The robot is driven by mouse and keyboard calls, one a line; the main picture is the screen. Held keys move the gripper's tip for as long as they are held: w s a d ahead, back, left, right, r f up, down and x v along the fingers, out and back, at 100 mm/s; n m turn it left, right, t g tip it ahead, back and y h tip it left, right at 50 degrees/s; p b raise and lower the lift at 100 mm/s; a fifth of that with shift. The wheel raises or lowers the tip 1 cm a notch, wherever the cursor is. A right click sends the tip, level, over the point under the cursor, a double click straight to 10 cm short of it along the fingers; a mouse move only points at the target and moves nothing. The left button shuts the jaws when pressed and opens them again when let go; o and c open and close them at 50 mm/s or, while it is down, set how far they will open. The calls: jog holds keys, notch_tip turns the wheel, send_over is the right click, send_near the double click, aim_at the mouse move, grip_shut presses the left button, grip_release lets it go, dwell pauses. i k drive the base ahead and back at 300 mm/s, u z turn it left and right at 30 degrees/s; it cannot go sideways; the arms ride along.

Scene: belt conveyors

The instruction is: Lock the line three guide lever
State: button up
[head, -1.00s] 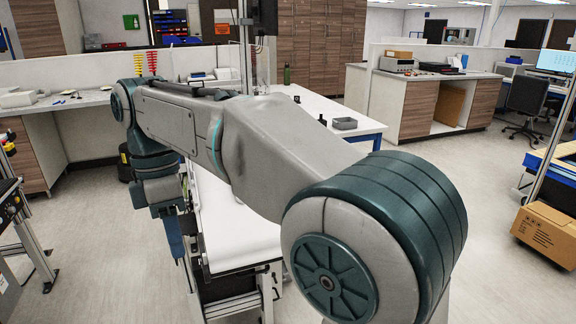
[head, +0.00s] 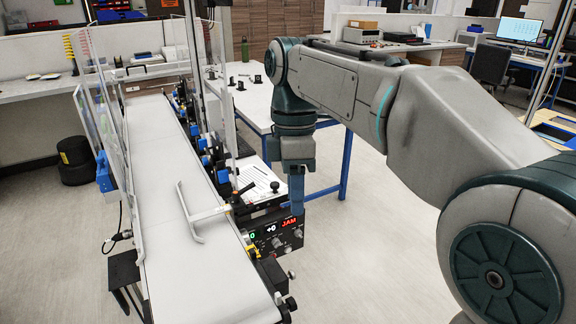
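A conveyor with a white belt (head: 165,145) runs from the back left to the front. A pale guide bar (head: 190,215) lies over the belt, with a cross arm reaching right to a dark clamp at the belt's edge. A small black lever (head: 243,190) stands by that clamp; I cannot tell whether it is locked. No line number is readable. My gripper (head: 297,208) points down to the right of the belt, above or behind the control box, apart from the lever as far as I see. Its fingertips are not clear.
A black control box (head: 275,238) at the belt's right side shows "+0" and a red "JAM". Blue-tagged fittings (head: 205,160) line the belt's right edge. Clear guard panels (head: 100,120) stand on its left. A white table (head: 255,105) is behind.

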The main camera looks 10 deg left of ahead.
aim_at(236, 194)
jog(key=z, duration=0.1)
jog(key=i, duration=0.7)
jog(key=u, duration=0.5)
jog(key=i, duration=0.55)
jog(key=u, duration=0.5)
